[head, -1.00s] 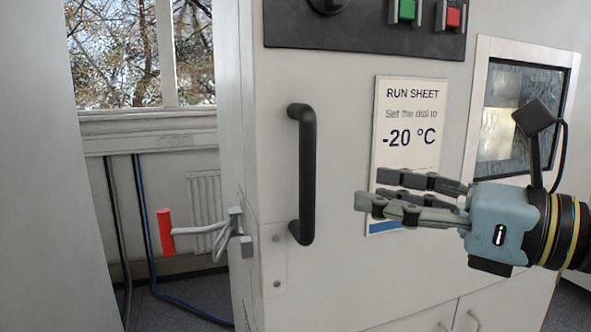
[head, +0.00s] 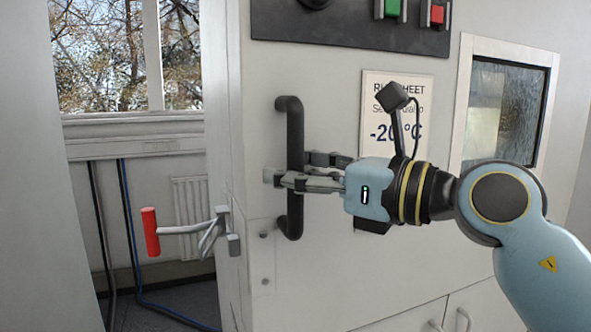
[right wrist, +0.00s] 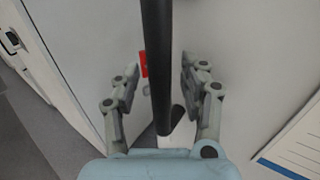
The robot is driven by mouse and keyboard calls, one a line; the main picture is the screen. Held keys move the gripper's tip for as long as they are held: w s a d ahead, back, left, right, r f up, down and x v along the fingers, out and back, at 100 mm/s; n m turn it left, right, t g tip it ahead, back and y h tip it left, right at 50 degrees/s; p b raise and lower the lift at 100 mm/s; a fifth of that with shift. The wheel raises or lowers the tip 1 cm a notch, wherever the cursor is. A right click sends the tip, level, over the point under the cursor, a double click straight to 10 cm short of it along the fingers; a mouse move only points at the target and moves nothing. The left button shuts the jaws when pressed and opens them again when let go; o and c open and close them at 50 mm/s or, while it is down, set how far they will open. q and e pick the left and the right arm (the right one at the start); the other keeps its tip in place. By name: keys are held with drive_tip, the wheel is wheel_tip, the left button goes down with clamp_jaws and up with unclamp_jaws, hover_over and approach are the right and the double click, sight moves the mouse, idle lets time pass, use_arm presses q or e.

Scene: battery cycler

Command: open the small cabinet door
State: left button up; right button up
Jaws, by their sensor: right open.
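The light grey cabinet front (head: 340,260) fills the middle of the head view. A black upright bar handle (head: 293,215) is fixed near its left edge. My right gripper (head: 288,170) is open at the middle of the bar, one finger on either side. In the right wrist view the bar (right wrist: 158,60) runs between the two spread fingers of the gripper (right wrist: 161,75), with gaps on both sides. A latch lever with a red grip (head: 150,232) sticks out left from the cabinet's edge. My left gripper is out of view.
A dark panel (head: 350,29) with a green and a red button is above the handle. A run sheet (head: 378,85) hangs behind my right wrist. A windowed door (head: 505,110) is at the right. Cables (head: 128,230) run down the wall at left.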

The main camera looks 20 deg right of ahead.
clamp_jaws()
idle(0.3)
drive_tip(key=shift+a, duration=0.1)
idle(0.5)
